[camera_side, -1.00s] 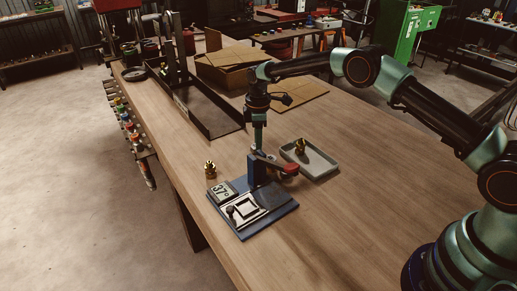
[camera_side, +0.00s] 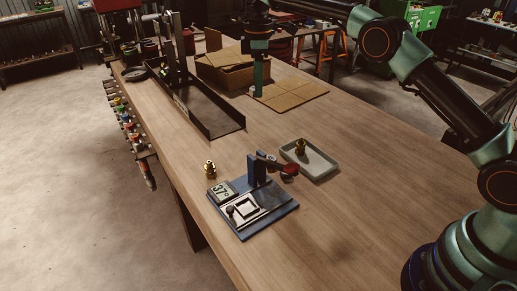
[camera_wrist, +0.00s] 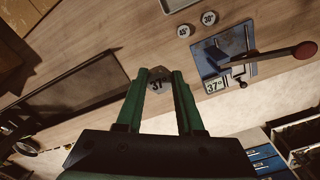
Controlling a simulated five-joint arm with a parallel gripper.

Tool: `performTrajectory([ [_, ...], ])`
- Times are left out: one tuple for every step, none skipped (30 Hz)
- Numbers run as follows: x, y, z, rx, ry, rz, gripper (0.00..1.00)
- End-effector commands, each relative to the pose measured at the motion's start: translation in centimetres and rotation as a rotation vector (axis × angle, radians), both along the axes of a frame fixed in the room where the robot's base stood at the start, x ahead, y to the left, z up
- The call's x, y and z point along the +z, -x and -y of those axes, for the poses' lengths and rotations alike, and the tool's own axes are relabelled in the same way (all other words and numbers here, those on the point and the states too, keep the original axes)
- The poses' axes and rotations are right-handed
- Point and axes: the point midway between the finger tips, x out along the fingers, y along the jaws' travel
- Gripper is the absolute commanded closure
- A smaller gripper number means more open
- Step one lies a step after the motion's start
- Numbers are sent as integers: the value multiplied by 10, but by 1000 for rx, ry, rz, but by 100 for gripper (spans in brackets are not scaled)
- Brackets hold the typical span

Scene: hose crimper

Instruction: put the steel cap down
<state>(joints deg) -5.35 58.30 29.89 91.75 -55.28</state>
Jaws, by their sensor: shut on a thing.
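My gripper (camera_side: 258,94) is above the bench, up the picture from the crimper. In the wrist view, my gripper (camera_wrist: 158,84) is shut on the steel cap (camera_wrist: 157,76), a small grey piece with a dark marked face between the green fingertips. The side view is too small to show the cap clearly. The blue crimper (camera_side: 266,205) with a red-knobbed lever and a "37°" display stands on the bench. It also shows in the wrist view (camera_wrist: 210,62), right of my fingers.
Two round numbered caps, one (camera_wrist: 183,31) nearer my gripper and one (camera_wrist: 208,17) farther, lie on the bench. A brass fitting (camera_side: 210,170) stands left of the crimper; another (camera_side: 301,147) is in a grey tray (camera_side: 322,173). A dark tray (camera_side: 222,130) and cardboard (camera_side: 296,97) lie farther back.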

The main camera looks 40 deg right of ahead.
Motion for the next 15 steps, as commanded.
performTrajectory([
  [3,0,1,0,0,0,100],
  [4,1,2,-1,0,0,100],
  [6,2,4,-1,0,-1,100],
  [8,3,6,-2,0,-1,100],
  [9,4,8,-2,0,0,100],
  [11,6,11,-2,0,0,100],
  [13,8,15,-2,0,0,100],
  [14,11,18,-3,0,-1,100],
  [16,14,24,-4,0,0,100],
  [17,18,28,-5,0,-1,100],
  [18,21,31,-4,0,0,100],
  [20,26,37,-4,0,0,100],
  [21,30,41,-5,0,0,100],
  [21,34,45,-6,0,0,100],
  [23,40,50,-5,0,1,100],
])
